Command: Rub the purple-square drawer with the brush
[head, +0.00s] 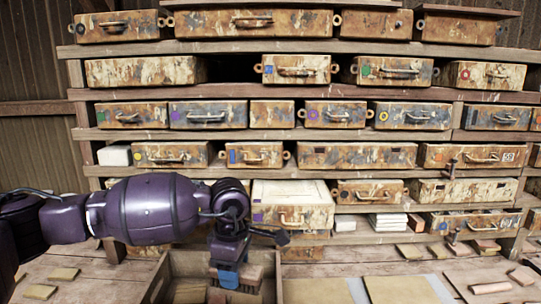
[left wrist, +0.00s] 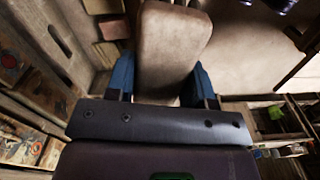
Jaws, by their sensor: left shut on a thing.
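My left gripper (head: 228,277) points down into an open wooden box at the front of the shelves. Its blue fingers are shut on a tan, smooth, block-like thing (left wrist: 172,50), seen between them in the left wrist view. A drawer with a purple mark (head: 208,115) is shut in the middle row, left of centre. I cannot tell for sure which mark is the purple square. My right gripper is not in view.
Rows of worn drawers with handles fill the shelves behind. Loose tiles (head: 410,251) and large pale slabs (head: 400,290) lie on the bench at right.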

